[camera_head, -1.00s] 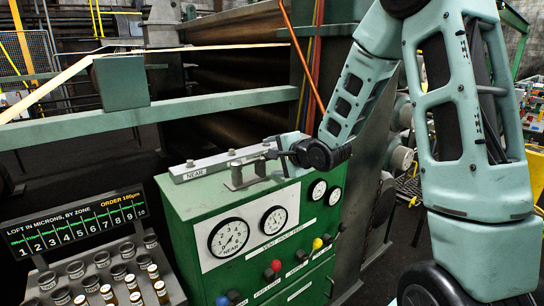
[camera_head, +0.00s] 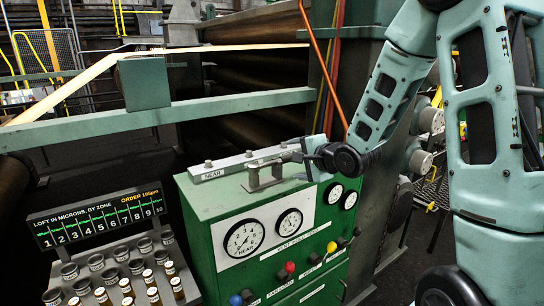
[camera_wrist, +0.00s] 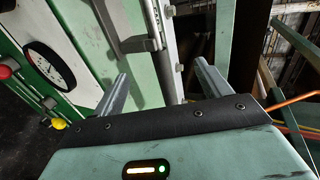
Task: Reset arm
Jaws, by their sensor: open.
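My gripper (camera_head: 307,157) is at the right end of the grey bar labelled NEAR, on top of the green control cabinet (camera_head: 205,232). In the wrist view its two fingers (camera_wrist: 158,86) stand apart, with a gap between them. The grey bar (camera_head: 235,164) and its raised handle bracket (camera_head: 264,175) lie just left of my gripper in the head view. In the wrist view the bracket (camera_wrist: 137,44) shows beyond the fingers, apparently with nothing held. Whether a finger touches the bar is unclear.
The cabinet front carries round gauges (camera_head: 244,239) and coloured knobs (camera_head: 290,268). A rack of vials (camera_head: 128,285) and a zone display (camera_head: 97,221) stand at the left. Rollers and a green rail (camera_head: 170,124) are behind. An orange cable (camera_head: 325,68) hangs near my arm.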

